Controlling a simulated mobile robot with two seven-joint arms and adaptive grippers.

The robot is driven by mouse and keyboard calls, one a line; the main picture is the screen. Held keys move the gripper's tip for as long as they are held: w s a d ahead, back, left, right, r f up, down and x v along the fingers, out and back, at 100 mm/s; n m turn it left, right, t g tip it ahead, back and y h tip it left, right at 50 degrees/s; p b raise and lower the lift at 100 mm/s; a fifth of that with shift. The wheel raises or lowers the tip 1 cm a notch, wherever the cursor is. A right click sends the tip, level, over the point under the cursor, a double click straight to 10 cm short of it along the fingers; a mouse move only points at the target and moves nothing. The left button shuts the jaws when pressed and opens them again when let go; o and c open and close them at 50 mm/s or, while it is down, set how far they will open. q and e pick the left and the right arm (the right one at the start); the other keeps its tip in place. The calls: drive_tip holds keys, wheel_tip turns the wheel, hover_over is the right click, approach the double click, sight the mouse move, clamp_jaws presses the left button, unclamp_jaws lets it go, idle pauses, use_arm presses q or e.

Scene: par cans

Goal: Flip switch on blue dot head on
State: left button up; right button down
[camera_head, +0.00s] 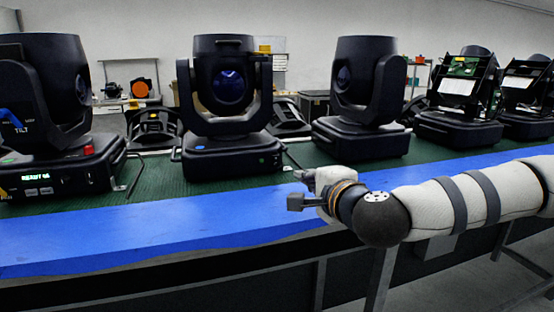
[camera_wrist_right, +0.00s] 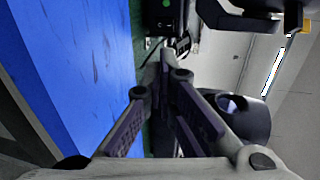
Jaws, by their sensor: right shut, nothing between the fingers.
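The head with the blue dot is a black moving-head light (camera_head: 225,85) standing on the bench, left of centre in the head view. Its blue dot (camera_head: 200,148) is on the front of its base (camera_head: 225,163), and a small green spot shows farther right on that base. I cannot make out the switch. My right gripper (camera_head: 300,175) is shut and empty, in front of and to the right of this base, apart from it. In the wrist view its fingers (camera_wrist_right: 166,65) meet below a dark base with a green spot (camera_wrist_right: 166,4). My left gripper is out of view.
Another black head (camera_head: 45,100) with a lit display and red block stands at the left. A third (camera_head: 360,90) stands to the right, with opened heads (camera_head: 460,95) beyond. Cables lie between bases on the green mat (camera_head: 150,180). The blue front strip (camera_head: 150,225) is clear.

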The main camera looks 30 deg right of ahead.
drive_tip(key=shift+s+a+r, duration=0.25)
drive_tip(key=shift+s+r, duration=0.1)
drive_tip(key=shift+s, duration=0.35)
drive_tip(key=b, duration=0.3)
approach(276, 160)
drive_tip(key=shift+w+d+f, duration=0.75)
drive_tip(key=shift+d+f, duration=0.2)
drive_tip(key=shift+f, duration=0.05)
drive_tip(key=w, duration=0.2)
drive_tip(key=w+d+r, duration=0.1)
drive_tip(key=shift+w, duration=0.3)
drive_tip(key=shift+w+r, duration=0.2)
drive_tip(key=shift+w, duration=0.15)
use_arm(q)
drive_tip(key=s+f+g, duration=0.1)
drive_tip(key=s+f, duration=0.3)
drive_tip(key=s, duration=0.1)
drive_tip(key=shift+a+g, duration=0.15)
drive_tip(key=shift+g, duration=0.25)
